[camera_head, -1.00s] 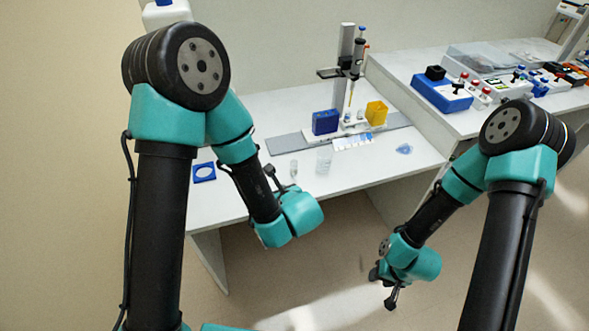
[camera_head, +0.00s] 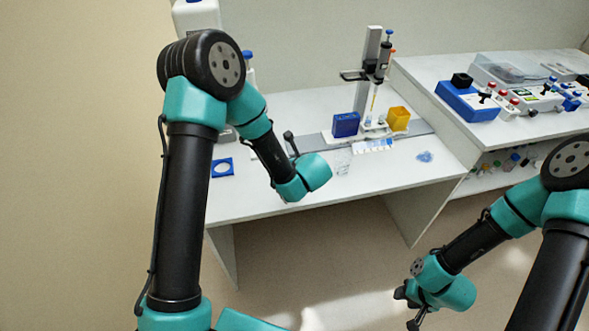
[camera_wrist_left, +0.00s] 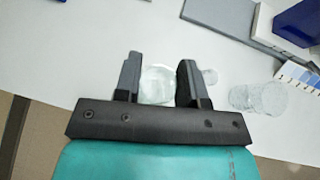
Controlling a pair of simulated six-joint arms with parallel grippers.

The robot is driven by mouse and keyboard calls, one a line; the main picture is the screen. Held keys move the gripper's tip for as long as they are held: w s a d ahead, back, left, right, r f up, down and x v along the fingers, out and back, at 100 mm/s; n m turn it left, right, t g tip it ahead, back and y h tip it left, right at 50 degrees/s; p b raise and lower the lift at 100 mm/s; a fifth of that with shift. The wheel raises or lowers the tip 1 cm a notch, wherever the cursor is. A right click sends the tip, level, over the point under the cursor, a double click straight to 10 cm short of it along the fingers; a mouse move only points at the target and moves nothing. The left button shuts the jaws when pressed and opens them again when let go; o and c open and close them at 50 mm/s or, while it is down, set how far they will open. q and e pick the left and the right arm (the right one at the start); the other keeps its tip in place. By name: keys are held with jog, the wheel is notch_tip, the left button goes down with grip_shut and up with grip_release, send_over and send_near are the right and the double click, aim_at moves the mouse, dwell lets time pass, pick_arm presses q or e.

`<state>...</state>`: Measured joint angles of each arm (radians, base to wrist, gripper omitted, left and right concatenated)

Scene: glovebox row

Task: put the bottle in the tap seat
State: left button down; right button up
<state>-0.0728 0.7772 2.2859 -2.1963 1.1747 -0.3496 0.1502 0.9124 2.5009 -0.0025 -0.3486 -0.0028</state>
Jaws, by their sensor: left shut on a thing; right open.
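The bottle (camera_wrist_left: 157,84) is clear and sits between the two dark fingers of my left gripper in the left wrist view. My left gripper (camera_wrist_left: 157,82) is shut on it, over the white bench. In the head view my left gripper (camera_head: 291,147) is above the bench's front part, and I cannot make out the bottle there. The tap seat seems to be the blue square plate with a round light centre (camera_head: 222,168), on the bench left of my left gripper, partly beside my arm. My right gripper (camera_head: 407,308) is open and empty, low in front of the bench.
A clear beaker (camera_head: 343,161) stands right of my left gripper. Behind it are a pipette stand (camera_head: 366,80), a blue box (camera_head: 346,124) and a yellow box (camera_head: 398,118). A white tank (camera_head: 196,16) is partly hidden by my left arm. The bench (camera_head: 390,177) is clear along its front.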

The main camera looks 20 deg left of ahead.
pick_arm(q)
jog(key=shift+f, duration=1.75)
jog(key=shift+f, duration=0.15)
jog(key=c, duration=0.7)
grip_release()
jog(key=shift+s+d+r, duration=0.1)
jog(key=shift+r, duration=0.15)
jog(key=v, duration=1.1)
jog(key=shift+s+d+r, duration=0.2)
jog(key=shift+s, duration=0.05)
jog(key=shift+f, duration=0.1)
